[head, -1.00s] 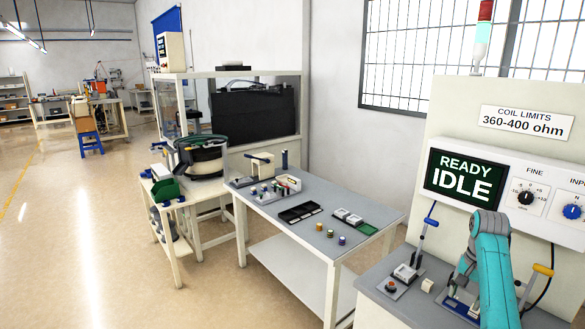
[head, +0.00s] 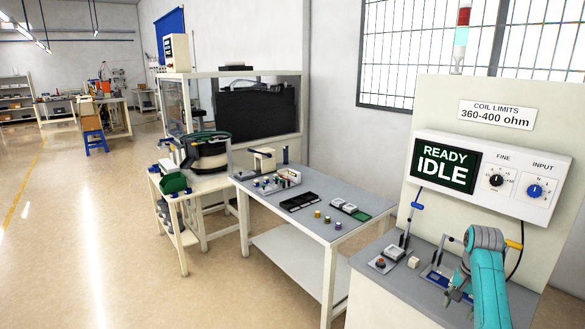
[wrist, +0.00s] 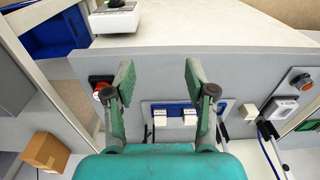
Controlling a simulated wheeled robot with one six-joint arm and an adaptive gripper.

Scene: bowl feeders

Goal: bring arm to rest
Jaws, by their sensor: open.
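My turquoise arm (head: 486,272) is folded at the lower right of the head view, above the grey bench of the test station. My gripper shows in the wrist view (wrist: 158,82) with its two fingers spread apart and nothing between them. In the head view its fingers (head: 457,293) show only small, beside the arm. Beyond the fingers in the wrist view is a blue fixture (wrist: 158,108) with two white blocks (wrist: 178,117). The gripper looks clear of it, though the gap is hard to judge.
The test station's display (head: 445,165) reads READY IDLE. A blue-handled lever (head: 411,215) and a button box (head: 381,263) stand left of the arm. A grey table (head: 300,205) carries trays and small parts. A bowl feeder (head: 205,155) stands farther left. The floor at left is open.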

